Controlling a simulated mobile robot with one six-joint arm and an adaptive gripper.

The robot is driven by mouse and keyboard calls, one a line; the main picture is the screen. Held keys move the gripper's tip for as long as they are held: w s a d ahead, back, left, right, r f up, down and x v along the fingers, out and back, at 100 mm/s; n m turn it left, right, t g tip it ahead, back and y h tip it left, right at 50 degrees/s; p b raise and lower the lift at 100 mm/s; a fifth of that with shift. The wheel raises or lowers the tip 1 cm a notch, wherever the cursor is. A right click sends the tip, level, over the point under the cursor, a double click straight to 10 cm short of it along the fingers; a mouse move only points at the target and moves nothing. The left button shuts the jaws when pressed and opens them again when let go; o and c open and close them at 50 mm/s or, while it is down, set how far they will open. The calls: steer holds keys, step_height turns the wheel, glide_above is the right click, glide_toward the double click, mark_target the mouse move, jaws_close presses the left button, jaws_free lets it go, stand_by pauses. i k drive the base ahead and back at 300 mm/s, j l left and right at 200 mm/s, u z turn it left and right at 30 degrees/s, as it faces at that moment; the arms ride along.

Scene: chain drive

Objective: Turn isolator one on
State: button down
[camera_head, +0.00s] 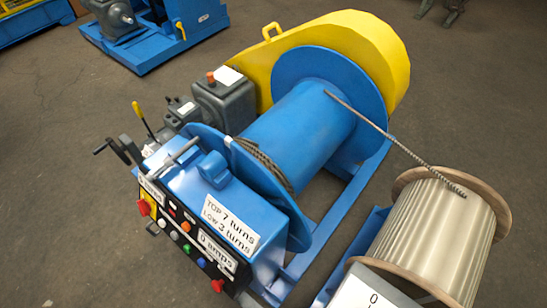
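A blue control box (187,185) stands at the lower left of the winch, its front panel (185,243) facing the lower left. A red knob on a yellow plate (145,206) sits at the panel's left end; it may be an isolator, but I cannot read its name or position. Another red knob (217,285) is at the panel's lower right end. Small red, orange, green, white and blue buttons or lamps lie between them. My gripper is not in view.
A blue drum (300,125) with a yellow guard (350,45) stands behind the box. Levers (147,122) stick up at the box's left. A wooden-flanged reel (432,238) and a grey labelled box (365,293) are at lower right. The floor at left (60,170) is clear.

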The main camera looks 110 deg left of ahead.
mark_target(145, 206)
steer(key=u, duration=4.5)
steer(key=j+u, duration=0.1)
steer(key=u, duration=0.2)
steer(key=i+j+z, duration=0.1)
steer(key=i+j, duration=0.35)
steer(key=i+j+z, duration=0.15)
steer(key=i+j, duration=0.25)
steer(key=j, duration=0.25)
